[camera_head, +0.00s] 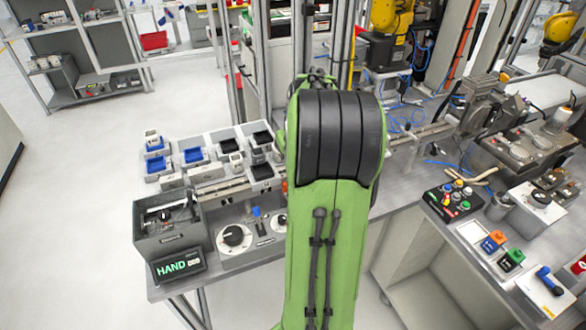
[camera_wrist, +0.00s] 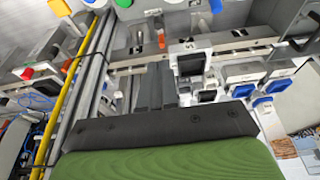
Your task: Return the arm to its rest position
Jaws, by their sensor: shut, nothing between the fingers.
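My green arm (camera_head: 325,240) rises through the middle of the head view, with a black ribbed joint at its top. The arm hides my gripper in that view. In the wrist view, my gripper (camera_wrist: 155,78) shows as two dark fingers close together beyond a black plate and a green link. The gripper is shut and empty. It points toward a bench fixture with a grey rail (camera_wrist: 205,42), and I cannot tell how far apart they are.
A left bench (camera_head: 185,290) carries a grey box (camera_head: 168,228), a HAND display (camera_head: 178,266), dials and small trays with blue and black parts. The right bench holds a colored button panel (camera_head: 455,200) and machinery. Yellow robot arms (camera_head: 390,18) stand behind. Open floor (camera_head: 70,200) lies left.

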